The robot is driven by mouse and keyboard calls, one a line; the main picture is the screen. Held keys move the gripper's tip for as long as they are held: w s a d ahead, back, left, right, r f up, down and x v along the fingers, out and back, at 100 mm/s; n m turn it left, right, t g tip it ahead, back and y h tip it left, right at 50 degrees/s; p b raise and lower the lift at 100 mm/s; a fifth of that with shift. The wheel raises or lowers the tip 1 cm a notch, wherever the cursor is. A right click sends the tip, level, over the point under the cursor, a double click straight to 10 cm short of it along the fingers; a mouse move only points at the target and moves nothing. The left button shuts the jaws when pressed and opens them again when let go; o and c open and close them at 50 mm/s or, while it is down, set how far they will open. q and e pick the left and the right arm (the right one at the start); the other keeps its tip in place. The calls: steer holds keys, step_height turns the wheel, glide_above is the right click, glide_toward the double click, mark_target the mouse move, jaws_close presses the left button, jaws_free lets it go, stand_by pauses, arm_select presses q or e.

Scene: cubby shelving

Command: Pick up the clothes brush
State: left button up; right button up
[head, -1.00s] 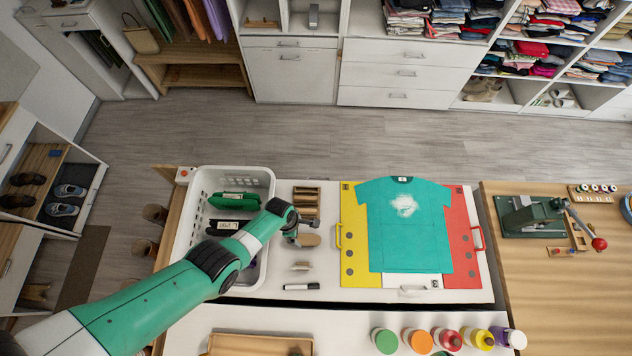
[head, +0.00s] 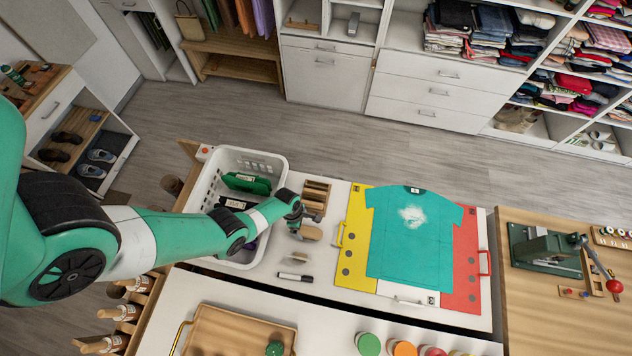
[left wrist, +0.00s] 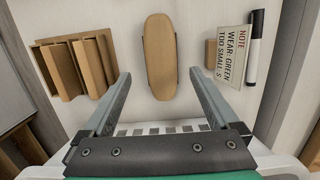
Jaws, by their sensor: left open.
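The clothes brush, an oval light-brown wooden piece, lies on the white tabletop; it shows in the head view (head: 311,233) and lengthwise in the left wrist view (left wrist: 159,52). My left gripper (head: 304,219) is just beside it in the head view, its fingers partly hidden by my wrist. In the left wrist view my left gripper (left wrist: 160,86) is open and empty, with one finger on each side of the brush's near end. I see gaps between the fingers and the brush. My right gripper is not in view.
A slotted wooden rack (left wrist: 77,62) stands left of the brush; a note card (left wrist: 232,56) and a black-and-white marker (left wrist: 254,48) are to its right. A white basket (head: 282,166) stands behind my left forearm. A colourful folding board (head: 357,226) with a teal shirt lies rightward.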

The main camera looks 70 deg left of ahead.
mark_target(306, 230)
arm_select(q)
steer(key=shift+a+f, duration=0.1)
steer(key=shift+f, duration=0.3)
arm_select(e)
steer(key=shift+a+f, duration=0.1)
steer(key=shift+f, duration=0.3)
arm_select(q)
steer(key=shift+f, duration=0.15)
steer(key=f+b, duration=0.3)
steer(key=d+f+b, duration=0.1)
steer(key=f+b, duration=0.1)
steer(key=shift+w, duration=0.4)
steer(key=shift+r, duration=0.2)
jaws_close()
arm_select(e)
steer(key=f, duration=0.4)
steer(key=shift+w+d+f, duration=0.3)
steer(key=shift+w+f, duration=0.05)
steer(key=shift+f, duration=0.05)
arm_select(q)
steer(key=shift+r, duration=0.1)
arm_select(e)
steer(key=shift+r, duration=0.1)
